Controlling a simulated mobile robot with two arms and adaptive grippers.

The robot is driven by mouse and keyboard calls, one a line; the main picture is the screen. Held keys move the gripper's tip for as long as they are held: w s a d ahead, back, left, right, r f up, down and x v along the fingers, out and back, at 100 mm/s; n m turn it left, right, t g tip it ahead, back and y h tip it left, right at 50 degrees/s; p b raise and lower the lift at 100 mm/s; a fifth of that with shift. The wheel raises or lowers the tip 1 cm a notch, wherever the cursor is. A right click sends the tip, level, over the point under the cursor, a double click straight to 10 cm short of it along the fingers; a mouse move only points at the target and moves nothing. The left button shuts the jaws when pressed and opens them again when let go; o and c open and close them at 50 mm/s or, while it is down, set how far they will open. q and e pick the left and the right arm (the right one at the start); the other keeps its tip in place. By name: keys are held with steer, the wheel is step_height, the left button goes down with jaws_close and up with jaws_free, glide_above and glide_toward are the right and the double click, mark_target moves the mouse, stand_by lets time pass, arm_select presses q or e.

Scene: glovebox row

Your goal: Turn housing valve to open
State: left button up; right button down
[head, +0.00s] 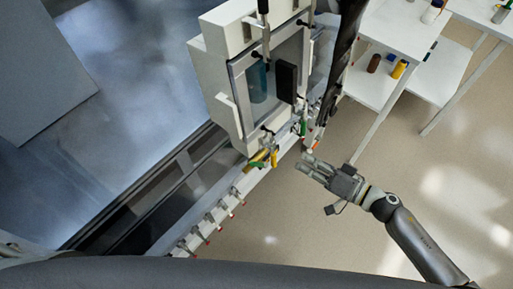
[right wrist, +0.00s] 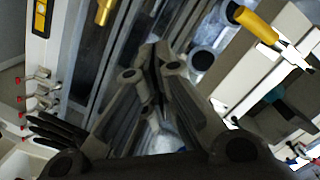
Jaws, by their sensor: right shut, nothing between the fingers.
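The white housing (head: 222,85) with a clear front window stands at the upper middle of the head view. A yellow lever (head: 262,156) sits at its lower edge, and a green lever (head: 303,127) is a little to the right. I cannot tell which is the housing valve. My right gripper (head: 305,165) is shut and empty, below and to the right of these levers and apart from the yellow one. In the right wrist view, the shut fingers (right wrist: 158,65) point up the picture, and a yellow handle (right wrist: 255,22) is at the upper right. My left gripper is not in view.
A long black shape (head: 341,65) runs down beside the housing's right side. A white rail with several small red-tipped taps (head: 208,218) runs to the lower left. White tables (head: 388,30) with bottles stand at the upper right. The floor right of my gripper is clear.

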mark_target(259, 164)
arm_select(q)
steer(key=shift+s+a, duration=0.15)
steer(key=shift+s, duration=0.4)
arm_select(e)
steer(key=w+a+f+m, duration=0.1)
steer(key=w+a+f, duration=0.2)
steer(key=a, duration=0.7)
steer(key=shift+f, duration=0.5)
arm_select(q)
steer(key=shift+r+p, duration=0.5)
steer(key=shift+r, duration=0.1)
arm_select(e)
steer(key=shift+s+a+n, duration=0.35)
steer(key=shift+n, duration=0.35)
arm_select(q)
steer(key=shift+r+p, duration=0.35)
arm_select(e)
steer(key=s+a+f+n, duration=0.2)
steer(key=s+f+n, duration=0.1)
steer(key=n, duration=0.4)
steer(key=shift+s+a+f+n+h, duration=0.3)
steer(key=shift+s+f+n, duration=0.1)
steer(key=shift+s, duration=0.15)
